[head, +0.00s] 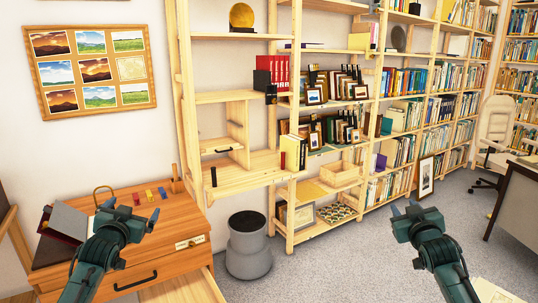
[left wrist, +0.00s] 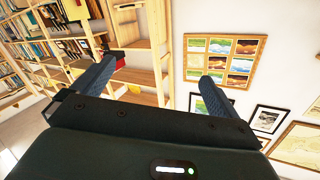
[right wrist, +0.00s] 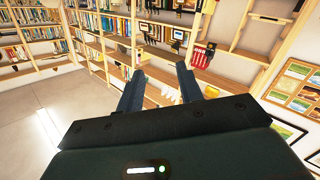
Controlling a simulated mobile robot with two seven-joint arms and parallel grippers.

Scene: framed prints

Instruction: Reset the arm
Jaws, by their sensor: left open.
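My left gripper (head: 131,211) is raised in front of the wooden drawer cabinet at the lower left of the head view. In the left wrist view its two fingers (left wrist: 153,84) stand wide apart with nothing between them. My right gripper (head: 405,209) is raised over the grey carpet at the lower right of the head view. In the right wrist view its fingers (right wrist: 160,88) are apart by a narrower gap, and I see nothing held between them. Both arms reach forward from the bottom edge of the head view.
The drawer cabinet (head: 190,262) has an open lower drawer and small items on top. A grey round bin (head: 248,258) stands beside it. Wooden bookshelves (head: 240,180) line the wall. A dark desk (head: 515,205) and pale chair (head: 495,125) are at right. Carpet (head: 345,255) between is clear.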

